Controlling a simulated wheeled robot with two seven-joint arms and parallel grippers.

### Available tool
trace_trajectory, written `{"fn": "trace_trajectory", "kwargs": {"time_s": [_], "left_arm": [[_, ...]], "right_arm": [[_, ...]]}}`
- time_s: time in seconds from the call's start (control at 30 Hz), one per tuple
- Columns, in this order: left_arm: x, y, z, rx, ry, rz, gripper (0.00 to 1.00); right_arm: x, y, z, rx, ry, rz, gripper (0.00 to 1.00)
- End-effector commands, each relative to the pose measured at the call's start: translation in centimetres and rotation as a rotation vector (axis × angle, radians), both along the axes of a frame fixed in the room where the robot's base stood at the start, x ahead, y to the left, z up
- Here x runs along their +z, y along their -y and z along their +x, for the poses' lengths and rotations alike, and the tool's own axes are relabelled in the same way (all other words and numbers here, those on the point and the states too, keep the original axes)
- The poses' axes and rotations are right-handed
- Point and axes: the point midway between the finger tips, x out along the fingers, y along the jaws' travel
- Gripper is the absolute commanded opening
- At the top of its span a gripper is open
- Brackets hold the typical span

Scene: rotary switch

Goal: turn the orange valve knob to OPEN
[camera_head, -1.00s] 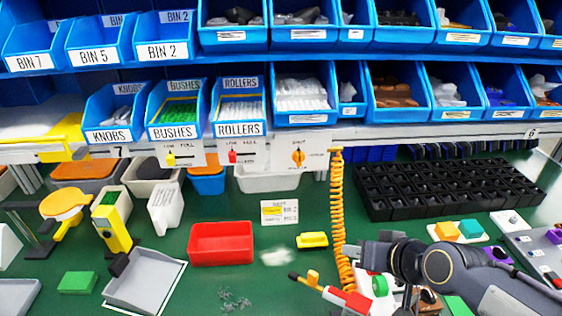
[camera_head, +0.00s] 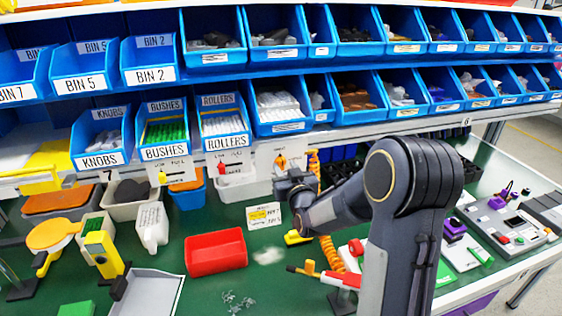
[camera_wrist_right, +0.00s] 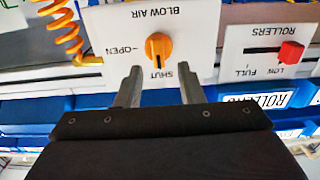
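The orange valve knob (camera_wrist_right: 158,46) sits on a white panel (camera_wrist_right: 200,20) marked BLOW AIR, OPEN and SHUT. Its dark pointer line faces the SHUT word. OPEN is on the left side of the panel in the wrist view. In the head view the knob (camera_head: 281,162) shows small on the shelf's front edge, partly behind my right gripper (camera_head: 287,177). In the wrist view my right gripper (camera_wrist_right: 160,84) is open and empty, its fingertips apart and just short of the knob, lined up with it. My left gripper is not in view.
An orange coiled hose (camera_wrist_right: 62,30) hangs beside the panel. A ROLLERS panel with a red slider (camera_wrist_right: 290,51) is on its other side. Blue bins (camera_head: 224,128) line the shelves above.

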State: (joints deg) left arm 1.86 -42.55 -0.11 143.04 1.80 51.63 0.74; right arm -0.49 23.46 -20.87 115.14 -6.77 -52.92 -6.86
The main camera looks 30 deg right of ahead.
Motion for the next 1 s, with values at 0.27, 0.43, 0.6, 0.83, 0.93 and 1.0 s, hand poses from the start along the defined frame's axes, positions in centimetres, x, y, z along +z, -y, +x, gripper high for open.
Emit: {"fn": "trace_trajectory", "kwargs": {"time_s": [0.27,0.43,0.6,0.83,0.93,1.0], "left_arm": [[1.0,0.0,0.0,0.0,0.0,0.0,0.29],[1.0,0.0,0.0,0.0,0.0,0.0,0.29],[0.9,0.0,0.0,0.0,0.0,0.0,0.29],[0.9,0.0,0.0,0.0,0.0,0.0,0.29],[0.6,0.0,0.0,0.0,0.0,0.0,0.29],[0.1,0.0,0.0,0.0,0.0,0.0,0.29]], "right_arm": [[0.0,0.7,2.7,-0.001,-0.002,0.0,0.35],[-0.1,0.7,2.9,0.0,-0.002,0.001,0.35],[0.0,0.7,2.9,0.0,-0.002,0.001,0.27],[0.0,0.7,2.9,0.0,-0.001,0.002,0.08],[-0.1,0.7,2.9,0.0,0.003,0.011,0.08],[-0.2,0.8,2.9,-0.001,0.007,0.024,0.08]]}}
